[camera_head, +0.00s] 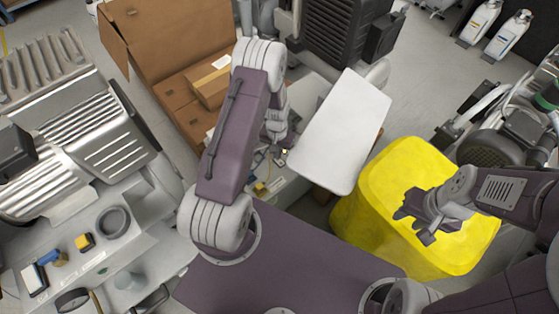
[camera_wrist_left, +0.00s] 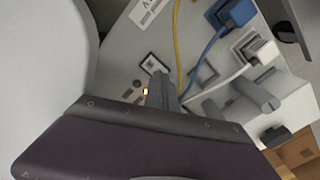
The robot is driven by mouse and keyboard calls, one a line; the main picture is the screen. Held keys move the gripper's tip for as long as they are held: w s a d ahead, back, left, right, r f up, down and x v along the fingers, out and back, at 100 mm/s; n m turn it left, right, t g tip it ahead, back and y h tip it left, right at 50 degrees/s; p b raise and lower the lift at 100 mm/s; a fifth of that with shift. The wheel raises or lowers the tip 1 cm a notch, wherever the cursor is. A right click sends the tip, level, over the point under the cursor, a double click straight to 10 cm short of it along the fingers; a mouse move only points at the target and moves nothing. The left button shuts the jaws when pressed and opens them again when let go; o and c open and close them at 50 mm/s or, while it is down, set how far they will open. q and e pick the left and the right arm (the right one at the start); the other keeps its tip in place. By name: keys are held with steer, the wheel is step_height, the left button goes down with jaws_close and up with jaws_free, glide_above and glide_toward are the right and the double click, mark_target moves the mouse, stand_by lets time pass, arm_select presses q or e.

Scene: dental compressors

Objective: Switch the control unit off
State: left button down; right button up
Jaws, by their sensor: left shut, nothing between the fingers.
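The control unit is a light grey panel (camera_wrist_left: 120,62), partly hidden behind my left arm in the head view, where some of it shows (camera_head: 285,182). In the left wrist view it bears a small dark-framed switch (camera_wrist_left: 154,64), a small lit orange light (camera_wrist_left: 146,91) and dark round knobs beside it. My left gripper (camera_wrist_left: 162,88) is shut and empty, its fingertips right by the switch; I cannot tell whether they touch. In the head view this gripper (camera_head: 279,152) is small and partly hidden. My right gripper (camera_head: 412,222) is open and empty above the yellow bin.
Blue, yellow and white cables run from sockets with a blue plug (camera_wrist_left: 236,12) beside the switch. A white board (camera_head: 342,130) stands right of my left gripper. The yellow bin (camera_head: 385,175) is further right, an open cardboard box (camera_head: 165,45) behind, and a ribbed compressor (camera_head: 90,135) left.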

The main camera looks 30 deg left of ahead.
arm_select(q)
steer(key=shift+f, duration=0.15)
arm_select(e)
steer(key=shift+f, duration=0.1)
